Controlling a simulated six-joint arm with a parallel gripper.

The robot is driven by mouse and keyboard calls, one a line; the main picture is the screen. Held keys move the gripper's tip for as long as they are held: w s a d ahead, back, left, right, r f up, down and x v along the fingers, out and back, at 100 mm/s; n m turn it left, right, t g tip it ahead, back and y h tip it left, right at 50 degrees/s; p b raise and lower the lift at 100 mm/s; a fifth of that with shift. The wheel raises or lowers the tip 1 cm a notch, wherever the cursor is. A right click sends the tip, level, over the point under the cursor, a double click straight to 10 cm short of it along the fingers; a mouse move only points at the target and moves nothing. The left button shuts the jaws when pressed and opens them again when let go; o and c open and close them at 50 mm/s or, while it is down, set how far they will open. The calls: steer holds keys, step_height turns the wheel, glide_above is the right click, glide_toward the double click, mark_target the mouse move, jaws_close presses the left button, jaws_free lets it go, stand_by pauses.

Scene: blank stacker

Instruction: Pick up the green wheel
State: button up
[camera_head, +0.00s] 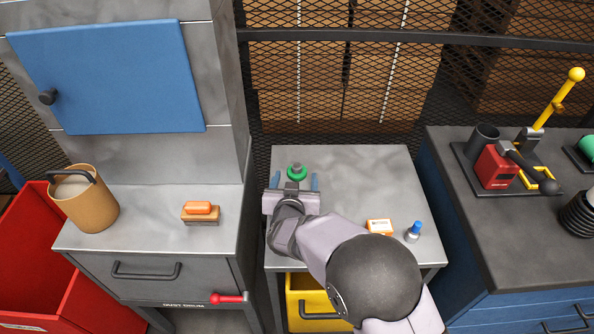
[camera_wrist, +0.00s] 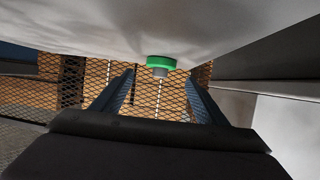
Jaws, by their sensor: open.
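The green wheel (camera_head: 297,176) lies on the grey table (camera_head: 370,170) near its back left, with a grey hub on top. My gripper (camera_head: 295,182) is open, its two blue fingers apart to the left and right of the wheel's line. In the wrist view the green wheel (camera_wrist: 161,61) shows between the tips of my gripper (camera_wrist: 161,76) and beyond them. The wheel is not held, and I see no finger touching it.
An orange and white box (camera_head: 380,226) and a blue-topped bottle (camera_head: 413,232) stand at the table's front right. A mesh fence (camera_head: 340,80) rises behind. A grey cabinet (camera_head: 228,100) stands close on the left. The table's back right is clear.

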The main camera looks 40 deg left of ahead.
mark_target(297, 172)
steer(key=shift+w, duration=0.1)
steer(key=shift+f+p+x, duration=0.2)
steer(key=shift+p+x, duration=0.35)
steer(key=shift+x, duration=2)
steer(key=c, duration=1.2)
